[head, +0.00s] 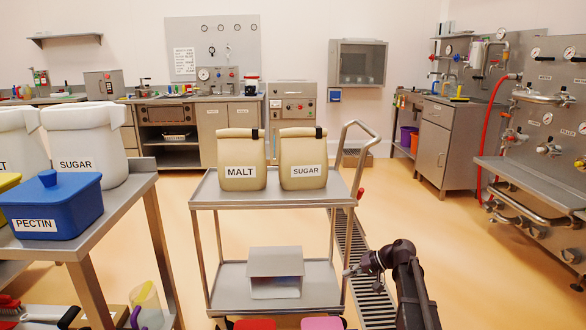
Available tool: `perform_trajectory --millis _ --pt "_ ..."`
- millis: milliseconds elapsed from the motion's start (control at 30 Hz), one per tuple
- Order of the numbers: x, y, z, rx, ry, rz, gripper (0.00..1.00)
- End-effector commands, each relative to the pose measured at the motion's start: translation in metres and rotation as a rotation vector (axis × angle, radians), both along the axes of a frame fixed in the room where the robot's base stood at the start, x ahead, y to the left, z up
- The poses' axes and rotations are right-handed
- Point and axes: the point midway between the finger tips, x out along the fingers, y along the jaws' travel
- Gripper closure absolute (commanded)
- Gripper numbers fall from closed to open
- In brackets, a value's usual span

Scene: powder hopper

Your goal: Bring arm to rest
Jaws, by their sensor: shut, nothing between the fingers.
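My dark arm rises from the bottom edge, right of centre, in the head view and bends at its top. My gripper (349,271) points left at the end of it, shut with nothing held. It shows in front of the right side of the steel trolley (325,198), at about the height of its lower shelf. I cannot tell whether there is a gap between the gripper and the trolley.
Tan bags labelled MALT (241,160) and SUGAR (303,160) stand on the trolley; a grey box (275,272) is below. A blue PECTIN tub (50,205) sits on the left table. A steel bench (530,180) stands right. Floor right of my arm looks clear.

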Motion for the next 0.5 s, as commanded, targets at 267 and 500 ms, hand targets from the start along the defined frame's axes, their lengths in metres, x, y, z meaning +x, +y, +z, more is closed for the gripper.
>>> perform_trajectory --millis 267,500 --pt "-0.095 0.027 -0.028 -0.325 0.125 0.024 1.0" --pt "-0.164 0.025 -0.041 -0.603 0.194 0.018 1.0"
